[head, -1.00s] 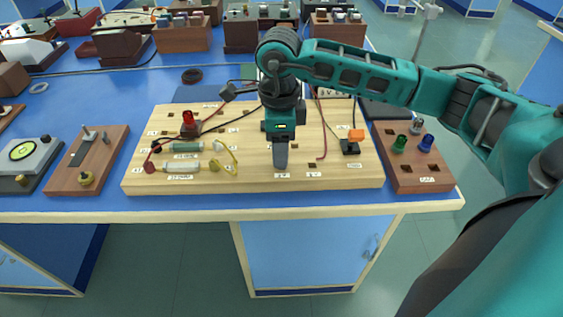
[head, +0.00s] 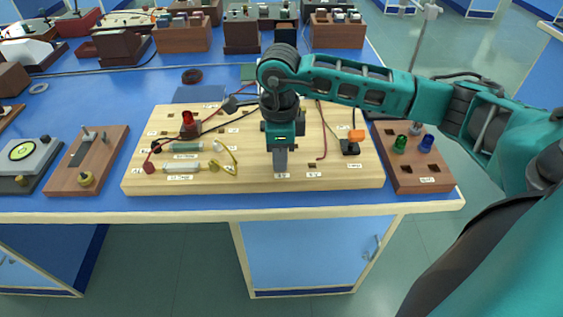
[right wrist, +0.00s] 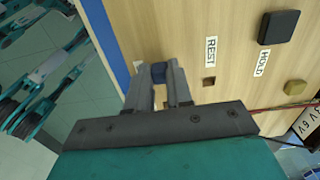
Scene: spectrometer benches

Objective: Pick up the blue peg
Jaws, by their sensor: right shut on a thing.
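My right gripper (head: 281,174) points down over the front middle of the light wooden board (head: 262,183). In the right wrist view its two fingers (right wrist: 159,75) are shut on a small dark blue peg (right wrist: 158,71), near the board's front edge. The peg is hidden behind the fingers in the head view. I cannot tell whether its lower end is in a hole or clear of the board. My left gripper is not in view.
A brown block (head: 405,173) at the right holds a green knob (head: 400,143) and a blue knob (head: 427,142). Beside the gripper are a red wire (head: 323,135) and a black-and-orange switch (head: 351,143).

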